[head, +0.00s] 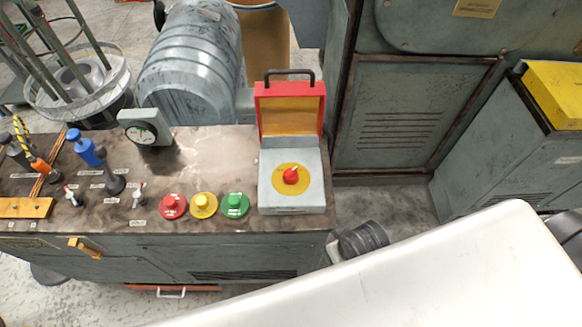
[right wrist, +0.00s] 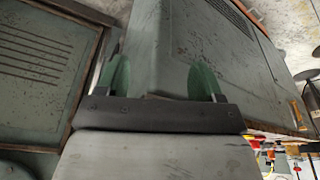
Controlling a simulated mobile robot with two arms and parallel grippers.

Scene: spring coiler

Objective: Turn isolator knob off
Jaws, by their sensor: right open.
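The red isolator knob (head: 291,176) sits on a yellow disc (head: 291,190) on top of a grey box (head: 292,208) at the right end of the console. The box's red lid (head: 290,93) with a black handle stands open behind the knob. My right gripper (right wrist: 161,72) shows in the right wrist view with its two green fingers apart and nothing between them. It is away from the knob, with a grey cabinet wall beyond it. My right gripper is not seen in the head view, and my left gripper is in neither view.
Red (head: 173,206), yellow (head: 203,205) and green (head: 236,205) buttons stand left of the box. My white arm link spans the lower right. A grey cabinet (head: 420,115) stands behind right.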

